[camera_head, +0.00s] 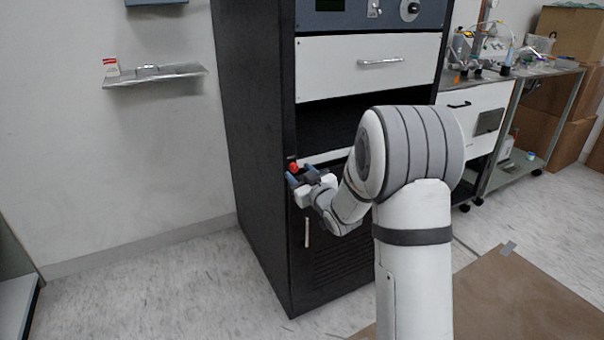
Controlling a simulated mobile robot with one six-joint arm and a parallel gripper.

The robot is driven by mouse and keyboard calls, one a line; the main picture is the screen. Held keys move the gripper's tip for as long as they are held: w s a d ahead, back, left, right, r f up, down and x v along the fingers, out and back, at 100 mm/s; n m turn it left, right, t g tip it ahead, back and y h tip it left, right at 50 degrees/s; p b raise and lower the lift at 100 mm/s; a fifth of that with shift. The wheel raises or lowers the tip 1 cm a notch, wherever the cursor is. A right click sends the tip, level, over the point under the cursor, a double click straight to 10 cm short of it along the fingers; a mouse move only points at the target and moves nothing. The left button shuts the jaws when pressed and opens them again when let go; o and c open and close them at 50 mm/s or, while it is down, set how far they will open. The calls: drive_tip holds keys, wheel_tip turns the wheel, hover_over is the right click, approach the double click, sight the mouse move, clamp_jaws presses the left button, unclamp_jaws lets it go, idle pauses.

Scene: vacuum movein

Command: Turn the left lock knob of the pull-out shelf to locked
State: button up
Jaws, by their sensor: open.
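A small red knob (293,167) sits at the left front edge of the black cabinet, at the left end of the white pull-out shelf (325,156). My gripper (299,174) is open, with its blue-tipped fingers right at the red knob. One finger shows to the left of and below the knob, the other to the right. I cannot tell whether they touch it or which way the knob is turned. My arm hides the right part of the shelf and its right end.
The black cabinet (254,170) has a white drawer (345,72) with a handle above and a vented door below. A small wall shelf (156,75) hangs at the left. A cluttered lab bench (510,75) stands at the right. A brown mat (490,300) lies on the floor.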

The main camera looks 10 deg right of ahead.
drive_tip(key=shift+x, duration=0.95)
drive_tip(key=shift+c, duration=0.4)
